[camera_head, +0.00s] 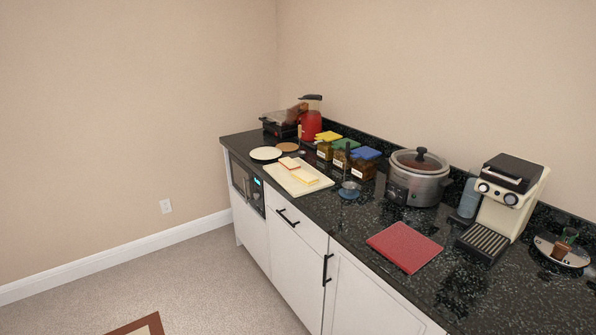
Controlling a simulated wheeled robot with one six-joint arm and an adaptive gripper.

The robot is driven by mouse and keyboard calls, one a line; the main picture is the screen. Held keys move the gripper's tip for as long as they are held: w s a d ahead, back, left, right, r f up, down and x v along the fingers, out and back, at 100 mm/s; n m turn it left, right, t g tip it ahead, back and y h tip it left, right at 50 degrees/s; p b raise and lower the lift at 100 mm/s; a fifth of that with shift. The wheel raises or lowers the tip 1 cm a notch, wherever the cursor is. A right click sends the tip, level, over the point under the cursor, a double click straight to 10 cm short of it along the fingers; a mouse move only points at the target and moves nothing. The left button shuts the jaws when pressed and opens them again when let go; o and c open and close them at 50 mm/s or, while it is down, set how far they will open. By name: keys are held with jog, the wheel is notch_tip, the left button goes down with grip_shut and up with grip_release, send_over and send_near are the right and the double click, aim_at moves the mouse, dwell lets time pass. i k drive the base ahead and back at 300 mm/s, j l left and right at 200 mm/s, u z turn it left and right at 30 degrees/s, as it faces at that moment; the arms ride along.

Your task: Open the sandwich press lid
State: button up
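A dark, low, boxy appliance that looks like the sandwich press (272,127) stands at the far left end of the counter, in the corner by the wall. It is small in view, and I cannot tell clearly whether its lid is down or partly raised. A red kettle-like jug (311,124) stands close to its right and a brownish thing overlaps its upper right part. My gripper is not in view.
The dark counter (460,290) runs along the wall over white cabinets (290,260). Carpet (190,285) left of the cabinets is mostly clear.

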aim_at(276, 119)
jog(key=i+j+u, duration=0.15)
jog(key=i, duration=0.35)
jog(key=i+j+u, duration=0.2)
jog(key=i, duration=0.3)
jog(key=l, duration=0.15)
